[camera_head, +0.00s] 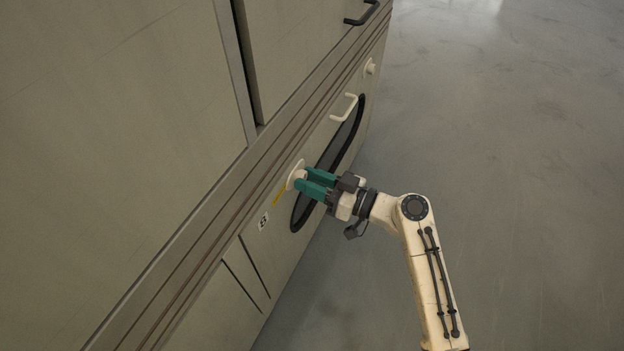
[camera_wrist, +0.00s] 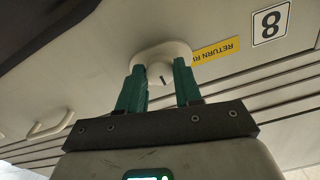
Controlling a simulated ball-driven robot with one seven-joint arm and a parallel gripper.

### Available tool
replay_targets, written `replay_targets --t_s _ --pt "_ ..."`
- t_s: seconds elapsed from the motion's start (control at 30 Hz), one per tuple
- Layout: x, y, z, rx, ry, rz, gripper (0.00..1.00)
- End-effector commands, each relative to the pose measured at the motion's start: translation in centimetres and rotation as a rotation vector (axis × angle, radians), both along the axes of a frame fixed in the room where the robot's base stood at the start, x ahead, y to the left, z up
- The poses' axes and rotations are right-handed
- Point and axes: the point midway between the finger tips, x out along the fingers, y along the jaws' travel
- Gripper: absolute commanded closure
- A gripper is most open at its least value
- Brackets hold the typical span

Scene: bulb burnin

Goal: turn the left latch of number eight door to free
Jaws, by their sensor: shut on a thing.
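The left latch (camera_head: 296,174) is a cream knob on a round cream base, set on the number eight door (camera_head: 285,238). My gripper (camera_head: 307,180), with green fingers, reaches it from the right and is shut on the knob. In the wrist view, the latch (camera_wrist: 161,54) sits between the fingertips (camera_wrist: 160,72), one on each side. A short dark mark shows on the knob's face, slightly tilted. The fingers hide the knob's sides.
The door carries a dark-rimmed oval window (camera_head: 350,137), a cream handle (camera_head: 344,107) and another round cream latch (camera_head: 370,67) farther off. Brown rails (camera_head: 205,220) run above the door. Grey floor (camera_head: 520,170) lies open to the right.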

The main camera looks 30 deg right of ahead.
Motion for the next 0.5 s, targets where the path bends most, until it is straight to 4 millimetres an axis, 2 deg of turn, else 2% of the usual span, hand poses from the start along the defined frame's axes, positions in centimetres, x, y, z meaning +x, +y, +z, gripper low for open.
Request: replay_targets --t_s 0.03,0.13,0.5 --pt "0.00 -0.01 -0.01 0.000 0.000 0.000 0.92" --pt "-0.01 -0.02 0.00 0.000 0.000 0.000 1.00" --pt "-0.01 -0.02 0.02 0.006 0.004 -0.001 1.00"
